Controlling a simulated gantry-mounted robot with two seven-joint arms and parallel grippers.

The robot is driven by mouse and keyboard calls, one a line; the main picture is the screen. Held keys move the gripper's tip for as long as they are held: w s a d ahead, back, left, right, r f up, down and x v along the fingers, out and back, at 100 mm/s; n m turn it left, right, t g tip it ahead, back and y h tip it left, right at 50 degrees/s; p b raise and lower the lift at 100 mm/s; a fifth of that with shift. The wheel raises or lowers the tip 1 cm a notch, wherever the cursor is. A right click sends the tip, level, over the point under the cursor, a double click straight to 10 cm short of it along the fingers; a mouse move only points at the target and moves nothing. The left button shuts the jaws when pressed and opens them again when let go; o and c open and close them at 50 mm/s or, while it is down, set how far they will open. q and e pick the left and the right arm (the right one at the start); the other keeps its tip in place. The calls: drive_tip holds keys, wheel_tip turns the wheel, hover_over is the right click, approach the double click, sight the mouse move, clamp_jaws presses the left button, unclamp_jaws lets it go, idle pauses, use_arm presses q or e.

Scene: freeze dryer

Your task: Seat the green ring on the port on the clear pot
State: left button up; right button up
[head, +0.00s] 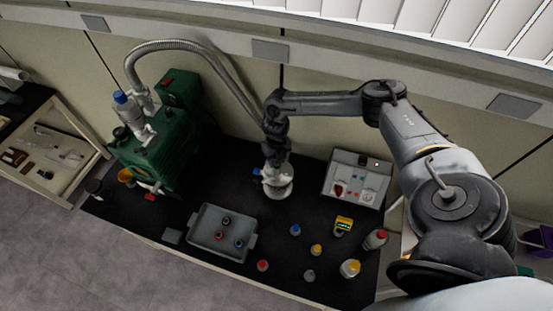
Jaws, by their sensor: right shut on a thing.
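My right gripper (274,171) points down at the back middle of the black bench. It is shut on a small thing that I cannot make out. Directly below it stands a pale, round vessel (281,188), which looks like the clear pot. The gripper covers part of its top, so I cannot tell whether they touch. The port is too small to tell apart. I cannot see the green ring clearly anywhere. My left gripper is not in view.
A grey tray (203,246) with several small ringed parts stands at front left of the pot. A green machine (172,155) with a ribbed hose (178,45) stands left. A panelled box (355,180) is right.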

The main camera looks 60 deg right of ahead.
drive_tip(key=shift+f, duration=0.3)
idle(0.4)
drive_tip(key=shift+f+b, duration=0.25)
drive_tip(key=shift+b, duration=0.15)
drive_tip(key=o, duration=1.1)
drive_tip(key=shift+d, duration=0.1)
drive_tip(key=shift+r, duration=0.1)
